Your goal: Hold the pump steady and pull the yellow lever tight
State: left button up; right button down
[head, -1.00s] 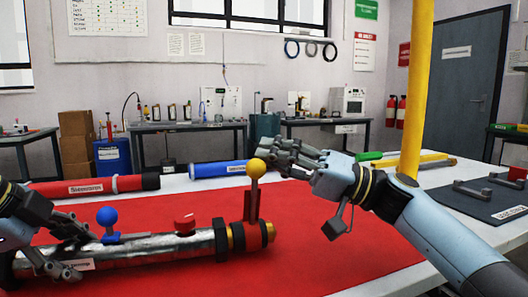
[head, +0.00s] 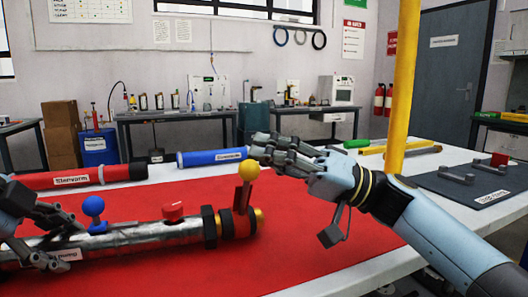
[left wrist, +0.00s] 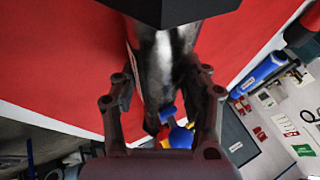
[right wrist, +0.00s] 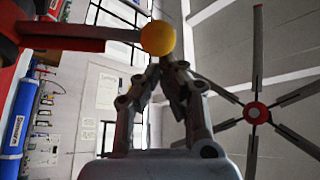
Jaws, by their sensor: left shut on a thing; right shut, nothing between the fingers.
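The pump (head: 140,238) is a long silver tube with a red and gold end cap. It lies on the red mat (head: 330,228) and carries a blue ball lever (head: 94,208) and a red knob (head: 173,210). The yellow-ball lever (head: 248,170) stands up at its right end, leaning slightly right. My left gripper (head: 52,240) is shut on the silver tube at the left; the left wrist view shows the fingers on both sides of the tube (left wrist: 160,70). My right gripper (head: 258,148) is shut and empty, with fingertips just beside and above the yellow ball (right wrist: 158,38). Contact is unclear.
A red tube (head: 75,178) and a blue tube (head: 212,157) lie behind the pump. A yellow post (head: 403,90) rises behind my right arm. A dark mat with handles (head: 470,180) lies at the right. The red mat in front of my right arm is clear.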

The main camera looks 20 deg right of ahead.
notch_tip(320, 180, up, 3)
jog(key=w+d, duration=0.1)
jog(key=w, duration=0.2)
jog(key=v, duration=1)
jog(key=shift+f, duration=0.25)
jog(key=shift+s, duration=0.1)
pick_arm(q)
jog(key=o, duration=1.4)
